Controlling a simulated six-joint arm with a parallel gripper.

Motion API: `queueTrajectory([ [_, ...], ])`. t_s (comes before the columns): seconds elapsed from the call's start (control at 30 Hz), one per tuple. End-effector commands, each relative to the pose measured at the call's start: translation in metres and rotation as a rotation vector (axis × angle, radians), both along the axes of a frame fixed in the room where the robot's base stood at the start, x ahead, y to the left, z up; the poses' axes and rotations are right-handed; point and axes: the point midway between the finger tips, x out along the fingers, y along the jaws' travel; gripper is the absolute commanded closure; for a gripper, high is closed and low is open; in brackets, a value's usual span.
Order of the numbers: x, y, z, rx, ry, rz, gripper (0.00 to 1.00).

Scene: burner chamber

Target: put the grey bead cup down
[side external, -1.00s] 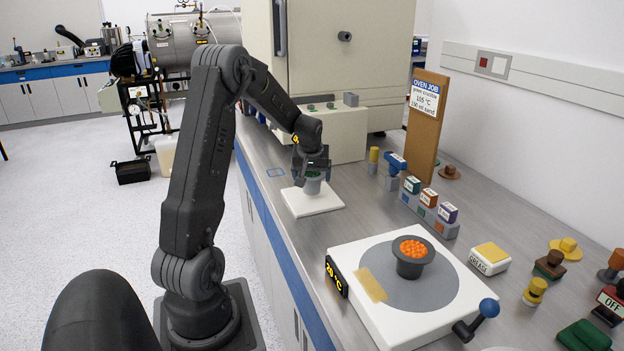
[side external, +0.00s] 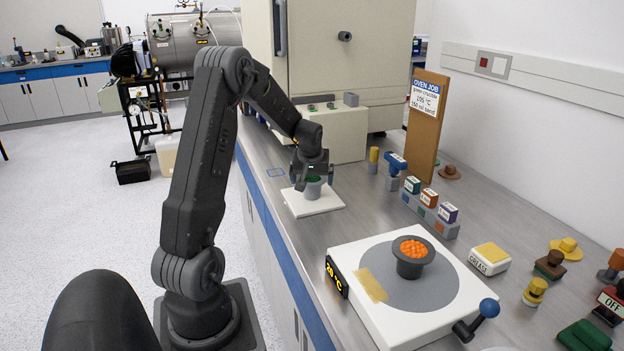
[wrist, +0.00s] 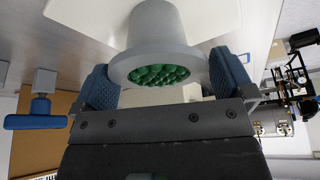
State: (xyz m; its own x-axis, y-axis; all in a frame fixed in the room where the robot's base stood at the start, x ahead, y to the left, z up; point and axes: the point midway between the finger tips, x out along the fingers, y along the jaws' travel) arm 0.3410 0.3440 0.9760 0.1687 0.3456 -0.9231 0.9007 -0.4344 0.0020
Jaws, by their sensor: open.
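The grey bead cup (side external: 313,189) holds green beads and stands upright on a white square pad (side external: 326,207) on the bench. In the wrist view the cup (wrist: 160,25) shows its flared rim and the green beads (wrist: 160,75) inside. My gripper (side external: 312,172) is open at the cup's rim. Its blue finger pads stand on either side of the cup, with a small gap showing at least on the right in the wrist view. A darker grey cup (side external: 412,268) with orange beads stands on the hotplate (side external: 440,310).
A block row (side external: 430,212), a brown sign board (side external: 424,130) and a blue-topped stand (side external: 395,170) are right of the pad. A cream box (side external: 335,135) with buttons stands behind it. Bare bench with a blue outlined square (side external: 275,172) lies left of the pad.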

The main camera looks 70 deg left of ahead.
Motion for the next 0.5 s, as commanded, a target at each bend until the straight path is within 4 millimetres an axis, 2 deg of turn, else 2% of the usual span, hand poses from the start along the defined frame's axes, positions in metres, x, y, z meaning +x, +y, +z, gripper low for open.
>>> queueTrajectory([
  [0.5,-0.016,-0.034,0.090,0.001,-0.002,-0.002,0.00],
])
